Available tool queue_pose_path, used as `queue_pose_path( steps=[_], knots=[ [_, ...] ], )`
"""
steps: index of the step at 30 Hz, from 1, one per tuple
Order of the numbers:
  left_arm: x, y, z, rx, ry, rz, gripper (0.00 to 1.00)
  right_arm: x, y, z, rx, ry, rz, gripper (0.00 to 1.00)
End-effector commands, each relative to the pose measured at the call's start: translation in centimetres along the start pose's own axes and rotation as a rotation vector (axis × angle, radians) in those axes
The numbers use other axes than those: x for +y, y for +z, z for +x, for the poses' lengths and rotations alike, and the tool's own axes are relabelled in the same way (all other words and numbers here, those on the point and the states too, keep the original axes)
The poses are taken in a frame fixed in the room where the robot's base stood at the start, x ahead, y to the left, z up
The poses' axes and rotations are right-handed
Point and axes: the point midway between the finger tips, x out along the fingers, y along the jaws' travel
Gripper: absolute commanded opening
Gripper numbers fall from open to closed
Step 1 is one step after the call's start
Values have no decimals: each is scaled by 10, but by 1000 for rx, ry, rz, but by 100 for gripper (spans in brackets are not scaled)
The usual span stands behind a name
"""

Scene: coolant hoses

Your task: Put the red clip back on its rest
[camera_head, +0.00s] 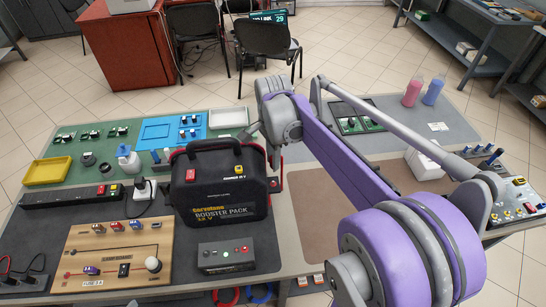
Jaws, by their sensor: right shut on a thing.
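The black booster pack (218,195) stands upright on the table, left of my right arm. It has a dark red-edged handle and a yellow part on top. The red clip (274,184) shows as a small red piece at the pack's right side. My right gripper (273,158) is just above it, pointing down beside the pack's upper right edge, shut on the red clip. The wrist and forearm hide much of the fingers, and I cannot tell whether the clip touches the pack. My left gripper is not in view.
A grey box with buttons (227,256) stands in front of the pack. A wooden switch board (113,256) lies at front left. A blue tray (173,131) and yellow tray (47,171) are behind, left. Pink (413,92) and blue bottles (433,92) stand at back right.

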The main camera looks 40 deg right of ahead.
Motion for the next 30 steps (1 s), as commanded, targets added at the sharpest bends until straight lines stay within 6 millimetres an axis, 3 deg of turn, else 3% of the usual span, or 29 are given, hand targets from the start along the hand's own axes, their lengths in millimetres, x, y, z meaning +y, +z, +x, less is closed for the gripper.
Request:
queue_pose_path(
  steps=[18,30],
  knots=[
    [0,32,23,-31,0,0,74,1,0,49,0,2,0,0],
    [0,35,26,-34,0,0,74,0,0,54,0,0,0,0]
  ],
)
